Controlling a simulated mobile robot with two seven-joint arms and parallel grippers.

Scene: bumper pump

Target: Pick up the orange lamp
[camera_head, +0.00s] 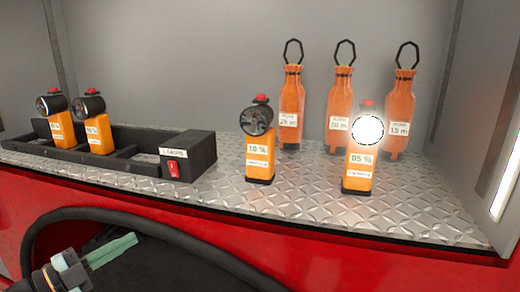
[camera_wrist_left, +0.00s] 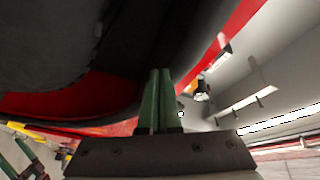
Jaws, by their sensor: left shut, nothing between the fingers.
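Several orange lamps with round black heads and red tops stand on the metal shelf. A lit lamp labelled 05 % or 95 % (camera_head: 360,168) stands at the right, and an unlit one labelled 10 % (camera_head: 260,160) stands in the middle. Two more, the far left lamp (camera_head: 60,131) and its neighbour (camera_head: 98,132), sit in the black charger (camera_head: 190,155). My left gripper (camera_head: 133,238) is low at the left, below the shelf front and apart from every lamp. Its green fingers (camera_wrist_left: 158,72) are together and empty. Green bars at the wrist view's lower left may be my right gripper.
The tread-plate shelf (camera_head: 305,210) has a red front edge (camera_head: 300,250). Bare plate lies between the front lamps. A grey wall closes the back.

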